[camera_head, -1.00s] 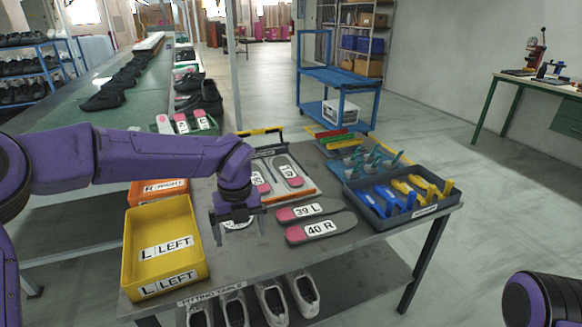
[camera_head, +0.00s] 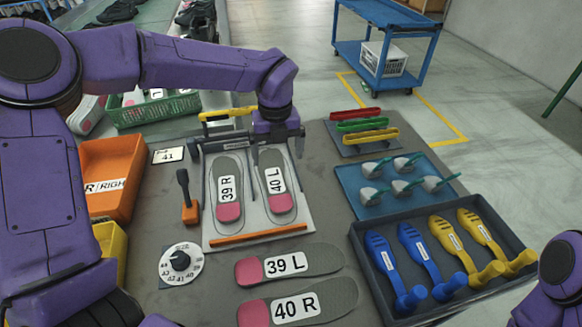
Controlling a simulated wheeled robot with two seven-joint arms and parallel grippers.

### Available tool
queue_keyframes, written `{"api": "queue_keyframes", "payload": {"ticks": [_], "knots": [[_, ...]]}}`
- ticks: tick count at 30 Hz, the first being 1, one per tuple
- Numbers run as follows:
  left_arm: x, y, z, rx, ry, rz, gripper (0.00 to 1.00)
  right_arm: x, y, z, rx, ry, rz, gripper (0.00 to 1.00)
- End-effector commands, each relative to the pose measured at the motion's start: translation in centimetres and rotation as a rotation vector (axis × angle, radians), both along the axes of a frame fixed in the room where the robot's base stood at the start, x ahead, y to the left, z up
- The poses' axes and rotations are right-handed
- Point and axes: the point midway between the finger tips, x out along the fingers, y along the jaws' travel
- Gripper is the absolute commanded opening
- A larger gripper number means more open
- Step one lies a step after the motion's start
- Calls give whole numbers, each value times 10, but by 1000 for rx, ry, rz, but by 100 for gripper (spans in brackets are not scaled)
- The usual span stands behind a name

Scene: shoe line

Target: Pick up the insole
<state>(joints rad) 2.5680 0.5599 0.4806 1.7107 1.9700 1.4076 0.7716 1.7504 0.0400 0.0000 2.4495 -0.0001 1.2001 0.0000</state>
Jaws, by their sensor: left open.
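Several grey insoles with pink heels show. The 39 R insole (camera_head: 228,187) and the 40 L insole (camera_head: 273,187) lie side by side on a pale tray (camera_head: 212,235) with an orange front edge. The 39 L insole (camera_head: 290,264) and the 40 R insole (camera_head: 292,306) lie on the table in front of it. My left gripper (camera_head: 277,152) is open and points down over the far end of the 40 L insole, hiding part of it. I cannot tell whether it touches. My right gripper is out of view; only part of my right arm shows at the right edge.
A size dial (camera_head: 181,262), a dark-handled tool (camera_head: 186,195) and an orange bin (camera_head: 112,160) are left of the tray. To the right are a blue mat with grey-green tools (camera_head: 357,203) and a dark tray (camera_head: 367,270) of blue and yellow shoe forms.

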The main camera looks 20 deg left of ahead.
Motion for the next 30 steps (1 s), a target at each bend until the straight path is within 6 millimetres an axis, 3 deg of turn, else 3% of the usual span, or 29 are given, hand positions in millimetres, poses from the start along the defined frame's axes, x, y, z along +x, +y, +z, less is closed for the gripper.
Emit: {"api": "queue_keyframes", "payload": {"ticks": [18,27,28,30], "knots": [[-4,1,-95,1,3,-7,97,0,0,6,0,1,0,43],[-4,1,-105,0,0,-6,97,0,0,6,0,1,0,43],[-4,1,-105,0,0,-6,91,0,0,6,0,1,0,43],[-4,1,-105,0,0,-6,68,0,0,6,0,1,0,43]]}}
